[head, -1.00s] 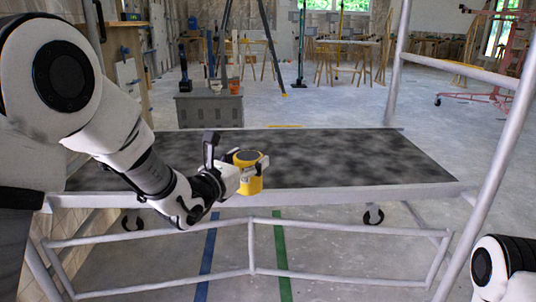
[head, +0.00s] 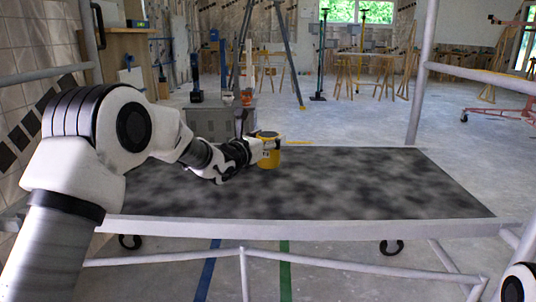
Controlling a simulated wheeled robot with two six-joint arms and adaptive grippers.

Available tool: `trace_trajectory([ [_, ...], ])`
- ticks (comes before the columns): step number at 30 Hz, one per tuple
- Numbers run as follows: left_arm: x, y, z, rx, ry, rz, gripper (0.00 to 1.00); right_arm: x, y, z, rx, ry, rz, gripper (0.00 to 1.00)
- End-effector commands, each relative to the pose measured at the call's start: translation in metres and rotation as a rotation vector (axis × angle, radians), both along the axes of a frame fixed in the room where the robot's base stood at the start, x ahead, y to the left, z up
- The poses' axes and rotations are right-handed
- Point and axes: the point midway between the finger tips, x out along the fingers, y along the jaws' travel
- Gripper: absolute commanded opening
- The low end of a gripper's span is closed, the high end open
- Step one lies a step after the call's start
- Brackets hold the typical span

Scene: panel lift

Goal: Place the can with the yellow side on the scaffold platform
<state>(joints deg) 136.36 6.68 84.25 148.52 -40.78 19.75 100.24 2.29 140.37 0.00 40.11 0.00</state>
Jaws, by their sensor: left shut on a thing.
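The can (head: 269,154) with the yellow side has a dark top and is upright. My left gripper (head: 264,150) is shut on it. The can is over the far-middle part of the scaffold platform (head: 350,188), a dark mottled deck with a grey metal edge. I cannot tell whether the can's base touches the deck. The gripper hides part of the can's left side. Of my right arm only a piece shows at the lower right corner; its gripper is out of view.
Scaffold rails rise at the right (head: 424,75) and cross below the platform. A grey toolbox (head: 213,122) with tools on top stands on the floor behind the platform. The right part of the deck is bare.

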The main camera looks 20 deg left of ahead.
Motion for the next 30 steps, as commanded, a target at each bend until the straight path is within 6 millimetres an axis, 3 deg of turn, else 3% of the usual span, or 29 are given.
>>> trace_trajectory([
  [4, 0.016, 0.007, -0.002, -0.001, -0.002, 0.001, 0.24, 0.000, 0.000, -0.003, 0.000, 0.000, 0.000, 0.47],
  [9, 0.015, 0.006, -0.037, 0.000, 0.000, 0.001, 0.24, 0.001, 0.000, -0.025, 0.000, -0.002, -0.002, 0.47],
  [20, 0.015, 0.006, -0.039, 0.000, -0.001, 0.000, 0.24, 0.001, 0.000, -0.027, 0.000, -0.003, -0.004, 0.47],
  [21, 0.015, 0.006, -0.039, 0.000, 0.000, 0.000, 0.78, 0.001, 0.000, -0.026, 0.000, -0.003, -0.004, 0.47],
  [23, 0.015, 0.006, -0.038, 0.000, 0.000, 0.000, 0.96, 0.001, 0.000, -0.025, 0.000, -0.003, -0.004, 0.47],
  [30, 0.015, 0.006, -0.038, 0.000, 0.000, 0.000, 0.96, 0.001, 0.000, -0.025, 0.000, -0.003, -0.004, 0.47],
])
